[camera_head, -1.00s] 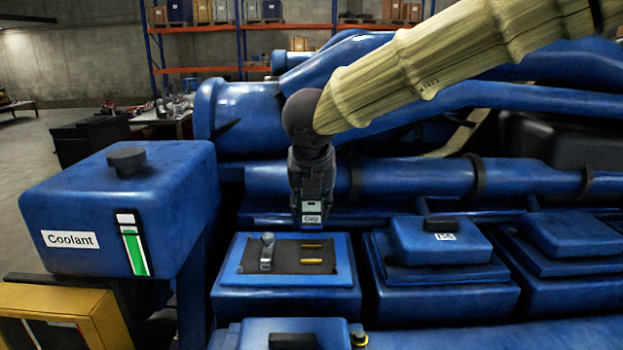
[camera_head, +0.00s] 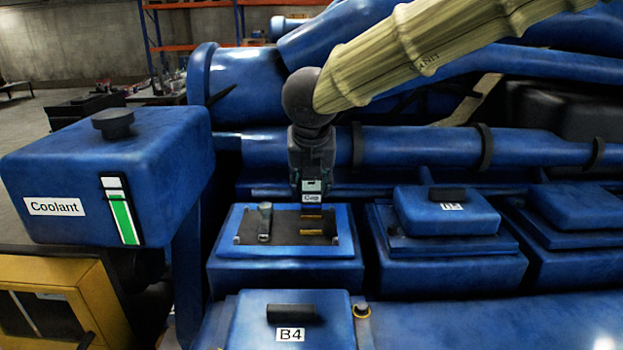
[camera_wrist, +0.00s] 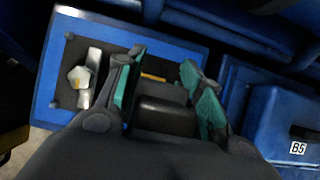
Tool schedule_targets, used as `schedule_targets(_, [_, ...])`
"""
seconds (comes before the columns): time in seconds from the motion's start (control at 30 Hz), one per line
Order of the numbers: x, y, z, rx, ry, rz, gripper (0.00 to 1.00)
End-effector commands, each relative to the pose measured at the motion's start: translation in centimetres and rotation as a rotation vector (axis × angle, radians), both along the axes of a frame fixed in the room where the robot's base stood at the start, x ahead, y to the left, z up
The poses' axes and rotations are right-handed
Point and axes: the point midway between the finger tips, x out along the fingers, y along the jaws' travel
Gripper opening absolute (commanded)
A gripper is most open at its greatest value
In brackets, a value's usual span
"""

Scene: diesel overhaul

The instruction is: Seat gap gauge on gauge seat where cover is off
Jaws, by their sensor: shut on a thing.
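My gripper (camera_head: 312,180) points down and is shut on the gap gauge (camera_head: 311,198), a small block with a white "Gap" label. It is over the back right part of the open blue housing (camera_head: 230,262). In the recess (camera_head: 285,234) are a grey metal lever (camera_head: 265,222) on the left and brass strips (camera_head: 311,216) on the right, below the gauge. In the wrist view my gripper's green pads (camera_wrist: 165,88) flank a dark block, with a brass strip (camera_wrist: 153,77) beyond. Whether the gauge touches the seat is unclear.
A blue cover marked B4 (camera_head: 258,318) with a dark handle lies in front of the open housing. A covered housing (camera_head: 445,215) stands to the right. The Coolant tank (camera_head: 165,180) is at left. A thick blue pipe (camera_head: 420,148) runs behind my gripper.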

Motion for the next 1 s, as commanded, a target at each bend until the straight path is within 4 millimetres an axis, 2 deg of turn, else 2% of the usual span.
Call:
schedule_targets(0.1, [0.0,0.0,-1.2,0.0,-0.001,0.0,0.02])
schedule_targets(0.5, [0.0,0.0,-3.9,0.001,0.0,0.0,0.02])
schedule_targets(1.0, [0.0,0.0,-4.4,0.0,0.0,0.0,0.02])
